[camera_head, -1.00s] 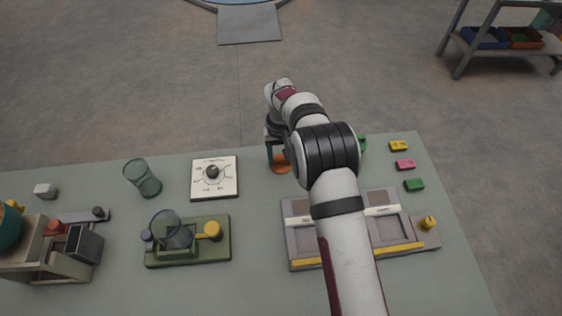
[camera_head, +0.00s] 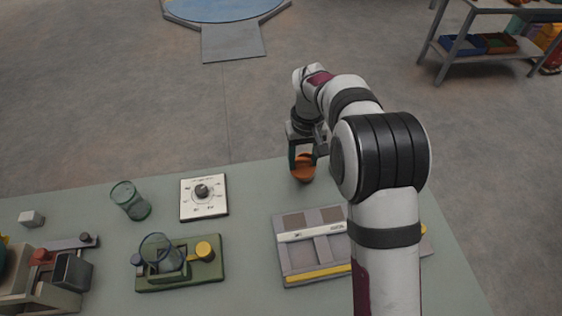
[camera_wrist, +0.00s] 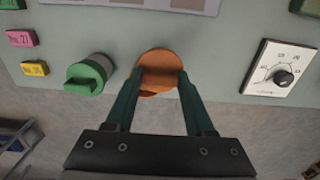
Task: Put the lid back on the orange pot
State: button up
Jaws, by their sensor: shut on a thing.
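My gripper (camera_head: 303,146) points down over the orange pot (camera_head: 303,174), near the far edge of the table. In the wrist view its two dark green fingers (camera_wrist: 157,76) are closed in on the orange lid (camera_wrist: 157,80). The lid overlaps the orange pot in that view, and the two shades of orange run together. I cannot tell whether the lid touches the rim or is held just above it.
A green pot with a bar-handled lid (camera_wrist: 90,74) stands beside the orange one. A white dial plate (camera_head: 203,197), a glass (camera_head: 131,200), a green fixture (camera_head: 181,264) and a grey tray (camera_head: 311,246) are on the table. Small coloured blocks (camera_wrist: 20,38) lie beyond the green pot.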

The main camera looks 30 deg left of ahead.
jog(key=shift+w+d+r, duration=0.2)
jog(key=shift+d+r, duration=0.2)
jog(key=shift+d, duration=0.15)
jog(key=shift+w+d+r, duration=0.2)
jog(key=shift+d+r, duration=0.15)
jog(key=shift+d, duration=0.2)
jog(key=w+a+r, duration=0.3)
notch_tip(320, 180, down, 7)
jog(key=shift+w+a+r, duration=0.2)
jog(key=shift+f, duration=0.15)
dwell(0.9)
jog(key=o, duration=1.6)
jog(key=shift+c, duration=0.2)
notch_tip(320, 180, up, 7)
